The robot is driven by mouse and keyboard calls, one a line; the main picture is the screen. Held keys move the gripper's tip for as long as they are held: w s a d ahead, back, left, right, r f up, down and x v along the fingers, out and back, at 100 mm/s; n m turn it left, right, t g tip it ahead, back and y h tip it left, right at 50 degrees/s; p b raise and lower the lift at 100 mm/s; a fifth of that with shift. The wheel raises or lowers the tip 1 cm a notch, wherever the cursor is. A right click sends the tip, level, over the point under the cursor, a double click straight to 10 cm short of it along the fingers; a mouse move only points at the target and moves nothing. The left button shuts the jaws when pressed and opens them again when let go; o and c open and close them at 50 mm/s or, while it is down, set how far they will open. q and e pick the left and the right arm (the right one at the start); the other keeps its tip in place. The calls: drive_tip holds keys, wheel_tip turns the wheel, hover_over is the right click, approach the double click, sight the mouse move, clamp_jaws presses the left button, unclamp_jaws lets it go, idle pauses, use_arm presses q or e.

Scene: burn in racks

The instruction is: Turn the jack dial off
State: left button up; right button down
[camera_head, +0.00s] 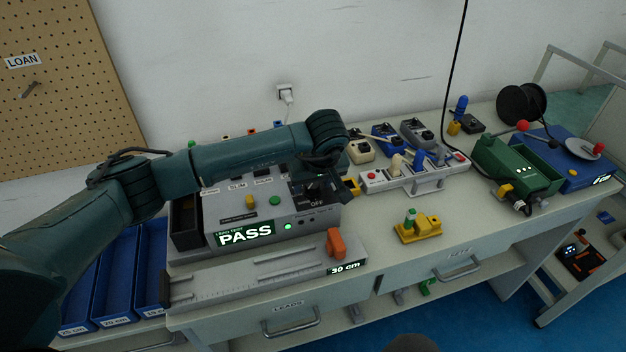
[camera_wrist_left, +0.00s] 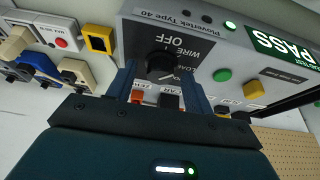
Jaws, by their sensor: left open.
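The jack dial is a black round knob (camera_wrist_left: 160,65) on the grey front of the lead tester (camera_wrist_left: 215,55), with OFF, WIRE and a partly hidden third label around it. Which label it points to is unclear. My left gripper (camera_wrist_left: 161,84) is open, with its two fingers on either side of the knob; contact cannot be told. In the head view my left gripper (camera_head: 322,180) is over the right end of the tester (camera_head: 265,222), by the OFF label, partly hidden by my arm. A green PASS display is lit on the tester. My right gripper is not in view.
A grey measuring rail (camera_head: 255,280) with an orange slider (camera_head: 336,244) lies in front of the tester. Blue bins (camera_head: 115,275) stand at left.

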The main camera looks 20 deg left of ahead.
use_arm(q)
drive_tip(key=c, duration=1)
